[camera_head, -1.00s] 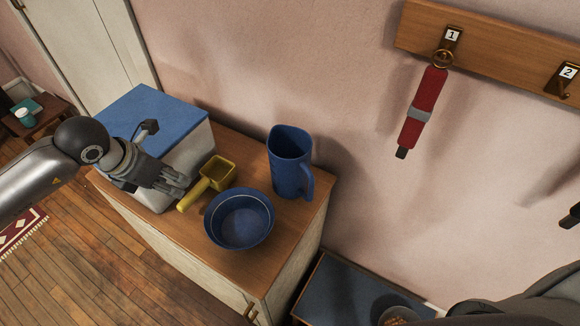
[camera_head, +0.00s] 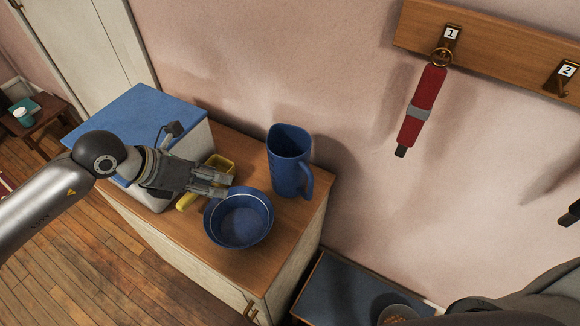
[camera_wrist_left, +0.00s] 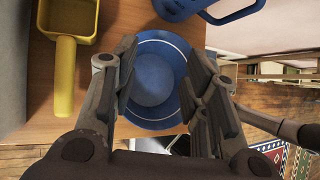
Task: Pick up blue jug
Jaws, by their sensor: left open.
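The blue jug (camera_head: 287,160) stands upright on the wooden cabinet top, close to the wall, with its handle on the right. In the left wrist view, part of the jug (camera_wrist_left: 176,8) and its handle show at the top edge. My left gripper (camera_head: 228,184) is open and empty, left of the jug and apart from it. It is above the left rim of a blue bowl (camera_head: 240,220). In the left wrist view the bowl (camera_wrist_left: 155,80) lies between and below the spread fingers. My right gripper is not in view.
A yellow scoop (camera_head: 222,163) is partly hidden behind my left gripper. A white box with a blue lid (camera_head: 140,105) stands left of it. A red strap (camera_head: 423,105) hangs from a wall hook rail. A dark blue surface (camera_head: 345,290) is lower right.

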